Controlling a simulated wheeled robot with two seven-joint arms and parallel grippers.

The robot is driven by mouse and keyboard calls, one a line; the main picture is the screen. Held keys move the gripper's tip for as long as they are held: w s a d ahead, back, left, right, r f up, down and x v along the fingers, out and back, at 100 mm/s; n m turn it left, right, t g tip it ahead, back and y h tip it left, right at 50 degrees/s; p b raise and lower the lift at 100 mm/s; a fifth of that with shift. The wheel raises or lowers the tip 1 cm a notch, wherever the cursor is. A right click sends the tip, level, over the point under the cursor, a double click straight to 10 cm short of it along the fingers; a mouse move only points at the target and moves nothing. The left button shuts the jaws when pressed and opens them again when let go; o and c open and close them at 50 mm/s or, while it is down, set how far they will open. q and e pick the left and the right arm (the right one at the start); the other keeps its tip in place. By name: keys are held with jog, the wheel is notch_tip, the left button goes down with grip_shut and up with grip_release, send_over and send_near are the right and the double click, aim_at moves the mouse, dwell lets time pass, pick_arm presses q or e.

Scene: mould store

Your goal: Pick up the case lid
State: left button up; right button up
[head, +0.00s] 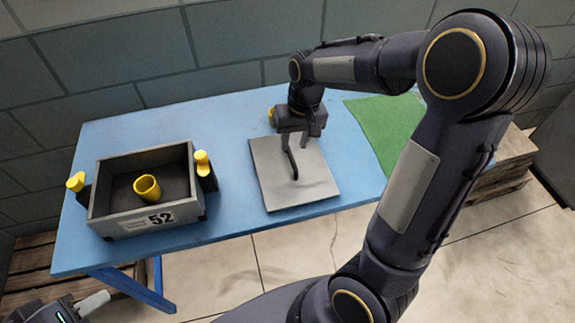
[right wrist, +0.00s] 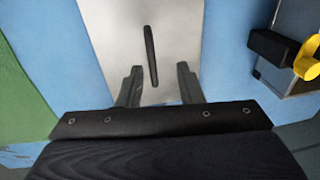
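The case lid (head: 308,192) is a flat grey plate lying on the blue table, with a dark bar handle (head: 292,164) standing on it. The right wrist view also shows the lid (right wrist: 115,30) and its handle (right wrist: 151,55). My right gripper (head: 294,148) is over the lid with its fingers apart. In the right wrist view, the fingertips (right wrist: 159,70) are either side of the handle's near end, with gaps visible. An open grey case (head: 185,213) marked 52 stands to the left. My left gripper (head: 88,304) is partly in view at the bottom left, its opening unclear.
The case has yellow-topped latches (head: 202,162) on its sides and a yellow cup (head: 147,187) inside. A green mat (head: 380,120) lies at the table's right. A yellow object (head: 271,116) is partly hidden behind my right gripper. Blue table (head: 228,215) is bare between case and lid.

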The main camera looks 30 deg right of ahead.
aim_at(291, 156)
jog(key=shift+g+h, duration=0.4)
jog(key=shift+h, duration=0.3)
jog(key=w+f, duration=0.3)
jog(key=shift+w+d+f, duration=0.2)
jog(key=shift+d+f, duration=0.05)
jog(key=shift+d, duration=0.15)
notch_tip(291, 156, down, 8)
jog(key=shift+w+d+r+p, duration=0.1)
jog(key=shift+d+r+p, duration=0.1)
jog(key=shift+p, duration=0.15)
grip_shut()
